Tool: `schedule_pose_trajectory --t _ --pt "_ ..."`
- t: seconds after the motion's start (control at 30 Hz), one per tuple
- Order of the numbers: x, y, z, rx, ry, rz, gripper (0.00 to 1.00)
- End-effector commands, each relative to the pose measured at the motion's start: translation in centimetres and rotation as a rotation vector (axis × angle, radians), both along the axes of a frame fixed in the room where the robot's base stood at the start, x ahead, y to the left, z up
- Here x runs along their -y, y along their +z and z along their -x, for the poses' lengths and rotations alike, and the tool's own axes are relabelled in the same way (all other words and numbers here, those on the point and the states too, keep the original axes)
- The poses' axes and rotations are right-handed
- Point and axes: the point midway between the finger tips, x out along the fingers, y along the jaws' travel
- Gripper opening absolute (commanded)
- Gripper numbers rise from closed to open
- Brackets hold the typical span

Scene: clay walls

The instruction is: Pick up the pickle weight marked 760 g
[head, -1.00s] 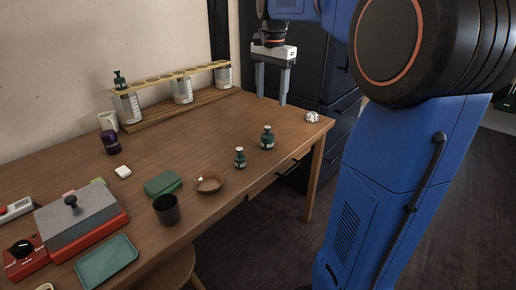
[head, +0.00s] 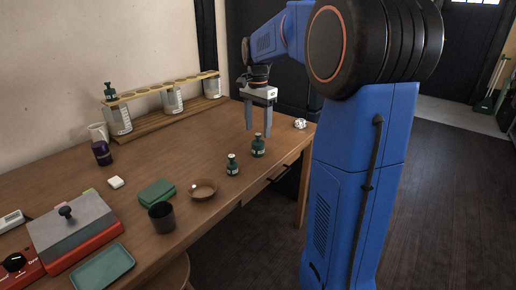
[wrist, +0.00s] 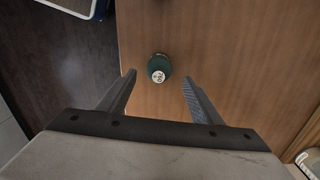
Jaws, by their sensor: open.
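A dark green weight (head: 258,148) with a knob on top stands upright near the right end of the table (head: 180,135). In the wrist view one green weight (wrist: 160,72) shows from above, between my fingertips. Its round white label appears upside down and seems to read 760, in small print. My gripper (head: 258,131) is open and points down just above and behind that weight. In the wrist view my gripper (wrist: 159,77) has a finger on each side, apart from it. A second green weight (head: 232,166) stands to its left, and a third (head: 110,91) on the rack; their marks are unreadable.
A brown bowl (head: 203,190), dark cup (head: 161,218) and green block (head: 157,193) stand left of the weights. A crumpled white item (head: 300,124) lies near the right edge. A wooden rack with jars (head: 172,101) stands at the back. The wood around the weight is clear.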

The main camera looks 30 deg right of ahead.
Motion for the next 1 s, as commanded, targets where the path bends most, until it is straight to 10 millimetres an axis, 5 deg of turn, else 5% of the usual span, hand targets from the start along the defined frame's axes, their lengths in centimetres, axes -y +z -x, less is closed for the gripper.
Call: schedule_pose_trajectory --t 0.63,0.97,1.0 --pt "-0.1 -6.3 0.3 -0.001 0.0 0.001 0.6" --pt "0.0 -6.8 0.3 0.0 0.0 0.001 0.6" --pt "0.0 -6.8 0.3 0.0 0.0 0.002 0.5"
